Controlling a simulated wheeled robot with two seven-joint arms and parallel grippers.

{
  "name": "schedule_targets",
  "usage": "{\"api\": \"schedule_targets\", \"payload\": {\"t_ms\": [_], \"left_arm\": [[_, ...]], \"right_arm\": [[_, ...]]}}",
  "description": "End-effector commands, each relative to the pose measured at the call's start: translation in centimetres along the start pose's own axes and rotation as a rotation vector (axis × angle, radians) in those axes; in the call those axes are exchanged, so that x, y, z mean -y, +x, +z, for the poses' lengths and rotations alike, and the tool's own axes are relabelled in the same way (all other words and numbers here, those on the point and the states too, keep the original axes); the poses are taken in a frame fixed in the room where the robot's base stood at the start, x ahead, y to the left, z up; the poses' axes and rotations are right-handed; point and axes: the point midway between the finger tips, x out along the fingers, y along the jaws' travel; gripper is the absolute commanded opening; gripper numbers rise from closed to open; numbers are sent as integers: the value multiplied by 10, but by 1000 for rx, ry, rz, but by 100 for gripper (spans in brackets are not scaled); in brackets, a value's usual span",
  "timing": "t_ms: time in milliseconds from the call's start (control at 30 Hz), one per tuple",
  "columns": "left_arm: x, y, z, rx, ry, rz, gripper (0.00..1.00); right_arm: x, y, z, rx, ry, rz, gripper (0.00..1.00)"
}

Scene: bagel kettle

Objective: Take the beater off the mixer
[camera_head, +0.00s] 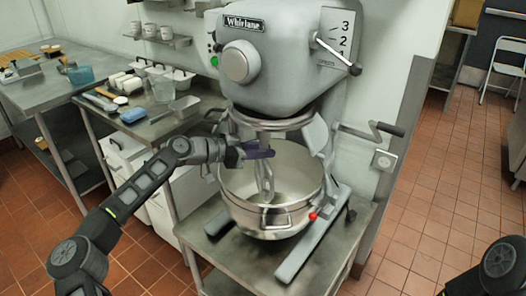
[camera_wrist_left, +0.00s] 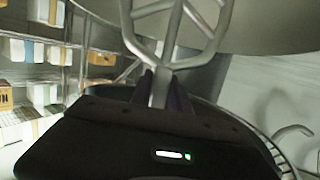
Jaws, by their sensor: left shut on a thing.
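The large grey mixer (camera_head: 280,60) stands on a metal table. Its steel bowl (camera_head: 285,217) sits under the head. The grey beater (camera_head: 265,183) hangs upright from the head into the bowl, and its lower end is partly hidden by the bowl. My left gripper (camera_head: 262,151) reaches in from the left above the bowl rim and is shut on the beater's shaft. In the left wrist view, the beater's open frame (camera_wrist_left: 172,30) fills the top, with its shaft between the fingers (camera_wrist_left: 165,90). Whether the beater is still joined to the mixer cannot be told. My right gripper is out of view.
A crank handle (camera_head: 375,131) sticks out at the mixer's right. The bowl's support arms stand close around it. A side table (camera_head: 150,125) at left carries containers and a blue sponge. The tiled floor (camera_head: 440,190) at right is clear.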

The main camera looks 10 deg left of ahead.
Motion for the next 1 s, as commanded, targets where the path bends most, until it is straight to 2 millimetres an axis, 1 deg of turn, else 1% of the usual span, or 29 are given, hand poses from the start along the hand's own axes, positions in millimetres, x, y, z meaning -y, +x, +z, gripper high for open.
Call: {"api": "schedule_targets", "payload": {"t_ms": [300, 1000], "left_arm": [[0, 0, 1, -3, 1, -1, 0], [0, 0, 1, -3, 1, -1, 0]], "right_arm": [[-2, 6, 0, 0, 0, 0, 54], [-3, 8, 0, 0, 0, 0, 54]]}}
